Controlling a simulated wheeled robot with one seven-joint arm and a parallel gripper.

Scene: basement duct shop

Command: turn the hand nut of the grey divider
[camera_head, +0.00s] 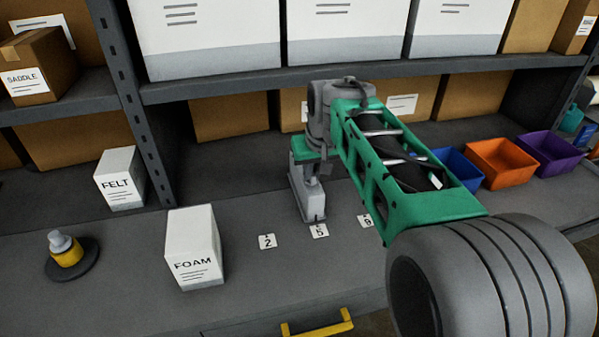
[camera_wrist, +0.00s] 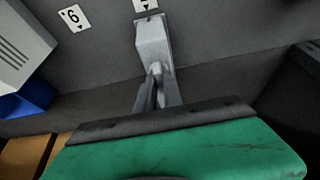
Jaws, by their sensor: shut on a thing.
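The grey divider (camera_head: 306,203) stands on the bench top behind the number card 5 (camera_head: 319,231), with card 2 (camera_head: 267,241) to its left and card 9 (camera_head: 366,221) to its right. In the wrist view the divider (camera_wrist: 153,42) points to a card (camera_wrist: 145,4) cut off at the top edge. My gripper (camera_head: 313,178) reaches down onto the divider from behind. In the wrist view its two fingers (camera_wrist: 158,88) are shut on the small pale hand nut (camera_wrist: 156,69). The fingers hide part of the nut, and its turn angle cannot be told.
A white FOAM box (camera_head: 194,250) stands left of the cards; a FELT box (camera_head: 120,180) is farther back. A yellow-and-grey knob piece (camera_head: 65,248) sits at far left. Blue (camera_head: 459,168), orange (camera_head: 501,163) and purple (camera_head: 550,153) bins stand right. A shelf (camera_head: 220,90) hangs above.

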